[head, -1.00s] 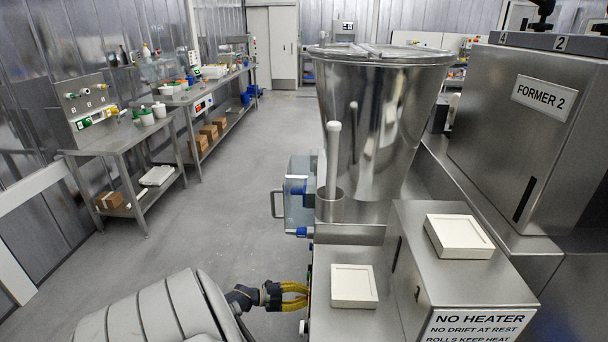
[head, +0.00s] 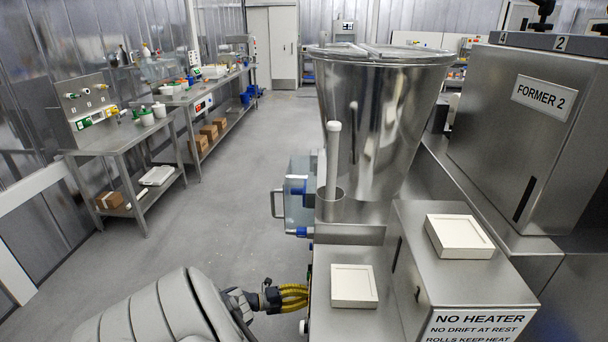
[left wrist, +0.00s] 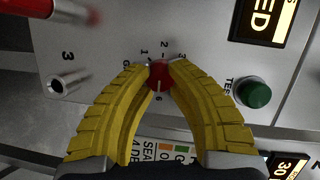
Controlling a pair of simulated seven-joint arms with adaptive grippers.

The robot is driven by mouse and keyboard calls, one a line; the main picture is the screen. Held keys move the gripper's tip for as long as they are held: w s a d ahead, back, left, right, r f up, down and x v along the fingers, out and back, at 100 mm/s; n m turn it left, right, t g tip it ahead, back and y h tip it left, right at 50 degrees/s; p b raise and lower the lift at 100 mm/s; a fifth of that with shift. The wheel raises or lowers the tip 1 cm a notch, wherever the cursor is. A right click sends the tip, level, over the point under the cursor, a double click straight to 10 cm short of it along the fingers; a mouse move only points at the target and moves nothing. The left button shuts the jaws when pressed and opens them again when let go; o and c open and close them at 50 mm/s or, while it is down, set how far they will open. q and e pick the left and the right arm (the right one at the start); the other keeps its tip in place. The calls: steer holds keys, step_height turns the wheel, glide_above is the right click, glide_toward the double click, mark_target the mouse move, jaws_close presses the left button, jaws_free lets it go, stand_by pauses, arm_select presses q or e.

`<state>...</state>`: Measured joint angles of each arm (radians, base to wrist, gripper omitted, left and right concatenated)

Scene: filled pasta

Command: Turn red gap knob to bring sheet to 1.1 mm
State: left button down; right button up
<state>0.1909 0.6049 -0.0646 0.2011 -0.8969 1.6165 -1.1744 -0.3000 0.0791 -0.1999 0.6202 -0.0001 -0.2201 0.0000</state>
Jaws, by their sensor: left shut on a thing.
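The red gap knob (left wrist: 160,76) shows in the left wrist view, on a light panel with numbers printed around it. My left gripper (left wrist: 160,68) is shut on the knob, one yellow finger on each side. A pale pointer line on the knob points toward the bottom of the picture, near the 6. In the head view my left gripper (head: 293,297) reaches the left side of the steel machine, and the knob is hidden there. No sheet or thickness reading can be made out. My right gripper is not in view.
A green button (left wrist: 254,93) marked TEST sits right of the knob, and a metal socket (left wrist: 68,85) to the left. A red bar (left wrist: 40,10) is at upper left.

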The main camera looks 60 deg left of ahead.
arm_select(q)
steer(key=c, duration=1)
jaws_free()
steer(key=v, duration=1.2)
